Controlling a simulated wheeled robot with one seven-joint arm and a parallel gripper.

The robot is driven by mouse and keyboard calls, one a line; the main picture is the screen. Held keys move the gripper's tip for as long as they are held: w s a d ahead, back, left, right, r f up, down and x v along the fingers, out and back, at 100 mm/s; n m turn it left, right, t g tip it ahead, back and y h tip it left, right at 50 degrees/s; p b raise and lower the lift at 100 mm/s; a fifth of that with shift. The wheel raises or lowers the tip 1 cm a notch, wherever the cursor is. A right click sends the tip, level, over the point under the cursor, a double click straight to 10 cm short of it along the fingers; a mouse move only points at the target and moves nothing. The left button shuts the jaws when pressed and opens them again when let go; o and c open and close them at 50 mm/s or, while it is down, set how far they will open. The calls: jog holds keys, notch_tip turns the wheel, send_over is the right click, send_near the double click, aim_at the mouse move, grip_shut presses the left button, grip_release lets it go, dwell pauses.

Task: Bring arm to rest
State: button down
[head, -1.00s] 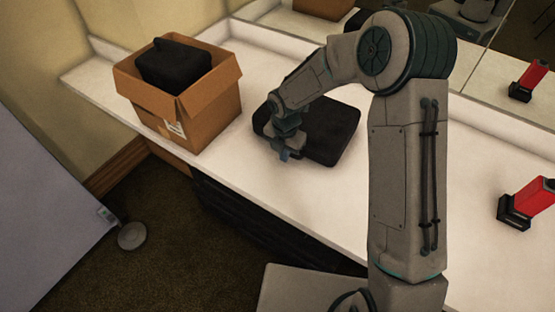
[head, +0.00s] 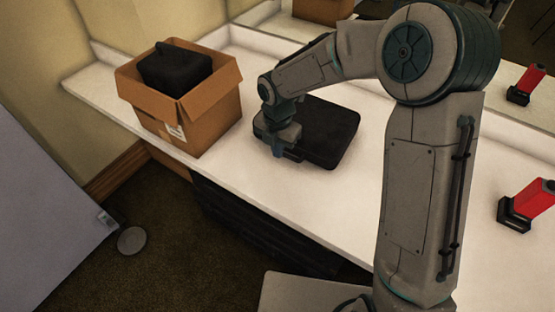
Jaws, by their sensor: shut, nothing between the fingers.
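My gripper (head: 280,152) is at the end of my arm, in front of the left end of a black case (head: 330,132) lying flat on the white counter (head: 300,208). It points downward, is shut and holds nothing. The arm hides part of the case, and I cannot tell whether the gripper touches it. My arm rises on the right and bends over the counter.
An open cardboard box (head: 205,118) with a black bag (head: 174,66) in it stands left of my gripper. A red and black object (head: 528,203) stands at the right. A mirror (head: 520,95) runs along the back. Bare counter lies in front.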

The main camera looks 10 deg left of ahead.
jog(key=shift+r, duration=1.25)
